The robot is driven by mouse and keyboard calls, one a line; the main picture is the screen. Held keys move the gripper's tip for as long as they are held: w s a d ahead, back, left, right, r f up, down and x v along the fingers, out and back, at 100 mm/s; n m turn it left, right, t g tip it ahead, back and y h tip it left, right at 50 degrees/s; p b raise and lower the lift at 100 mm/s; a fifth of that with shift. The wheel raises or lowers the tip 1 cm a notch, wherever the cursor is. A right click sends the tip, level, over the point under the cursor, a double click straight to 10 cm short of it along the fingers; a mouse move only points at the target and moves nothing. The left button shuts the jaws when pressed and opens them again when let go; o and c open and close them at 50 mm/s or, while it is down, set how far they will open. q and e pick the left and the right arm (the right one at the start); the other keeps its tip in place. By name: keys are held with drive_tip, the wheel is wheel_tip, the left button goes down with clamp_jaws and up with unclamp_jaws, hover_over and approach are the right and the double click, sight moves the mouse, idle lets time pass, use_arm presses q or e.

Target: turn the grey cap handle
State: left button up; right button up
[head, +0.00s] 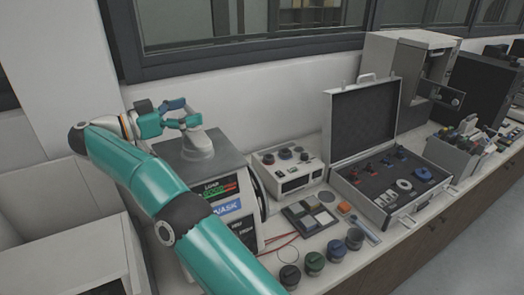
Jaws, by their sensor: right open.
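The mounting press (217,192) stands on the bench at left centre in the head view, with a display and printed labels on its front. Its grey cap (197,148) sits on top, with a grey upright handle part rising from it. My right gripper (184,112) is open at the top of this handle, its fingers pointing right. I cannot tell whether the fingers touch the handle, as the two overlap in the picture. My left gripper is not in view.
Right of the press are a white box with knobs (289,172), a tray of square pieces (312,216) and several dark jars (314,263) along the front edge. An open case (360,123) and a grey cabinet (381,58) stand further right. A wall and window lie behind.

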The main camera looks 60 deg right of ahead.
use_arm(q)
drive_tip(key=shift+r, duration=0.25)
use_arm(e)
drive_tip(key=shift+r+n+t+h, duration=0.1)
drive_tip(key=shift+n+t+h, duration=0.2)
drive_tip(key=shift+n+t, duration=0.35)
